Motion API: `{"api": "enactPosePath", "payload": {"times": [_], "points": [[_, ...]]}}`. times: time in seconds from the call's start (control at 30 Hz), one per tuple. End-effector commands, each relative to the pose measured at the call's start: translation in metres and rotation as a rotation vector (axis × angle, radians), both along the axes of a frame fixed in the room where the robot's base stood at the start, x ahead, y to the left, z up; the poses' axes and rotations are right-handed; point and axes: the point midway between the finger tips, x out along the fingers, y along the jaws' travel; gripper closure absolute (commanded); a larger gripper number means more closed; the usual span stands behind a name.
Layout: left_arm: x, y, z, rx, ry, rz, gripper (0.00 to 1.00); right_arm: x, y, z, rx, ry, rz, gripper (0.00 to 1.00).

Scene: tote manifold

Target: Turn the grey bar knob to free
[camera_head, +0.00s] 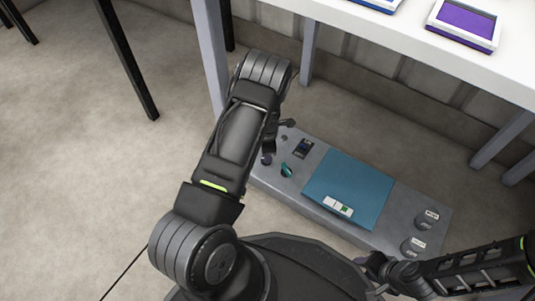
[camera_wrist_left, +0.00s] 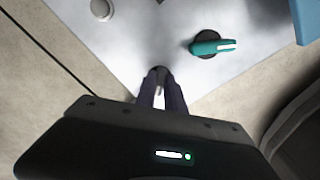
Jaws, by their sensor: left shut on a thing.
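The grey bar knob (camera_wrist_left: 158,88) shows in the left wrist view as a pale narrow bar between my fingers, with a dark round base just beyond them. My left gripper (camera_wrist_left: 161,92) is shut on this bar; the fingers hide its sides. In the head view my left gripper (camera_head: 269,146) reaches down to the left end of the grey panel (camera_head: 388,238). The knob's dark base (camera_head: 266,160) shows just below the fingers there. The bar's exact angle and any markings around it cannot be made out.
A teal bar knob (camera_head: 287,169) stands close to the right of my left gripper. A dark switch (camera_head: 303,149), a blue plate (camera_head: 365,187) and two grey round knobs (camera_head: 428,218) (camera_head: 413,246) are farther along. A white table (camera_head: 400,35) overhangs behind. My right gripper (camera_head: 372,265) is near the panel's front edge.

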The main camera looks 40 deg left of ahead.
Motion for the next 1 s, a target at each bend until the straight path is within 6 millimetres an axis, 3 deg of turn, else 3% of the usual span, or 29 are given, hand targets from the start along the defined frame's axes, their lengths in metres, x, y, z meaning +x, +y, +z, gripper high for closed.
{"api": "enactPosePath", "payload": {"times": [0.7, 1.0], "points": [[0.0016, 0.0029, 0.0004, 0.001, -0.001, 0.663, 1.00, -0.0019, 0.0005, 0.0106, -0.002, 0.001, 0.001, 0.64], [0.0017, 0.0034, 0.0003, 0.000, 0.000, 0.840, 1.00, -0.0021, 0.0006, 0.0115, -0.002, 0.001, 0.001, 0.64]]}}
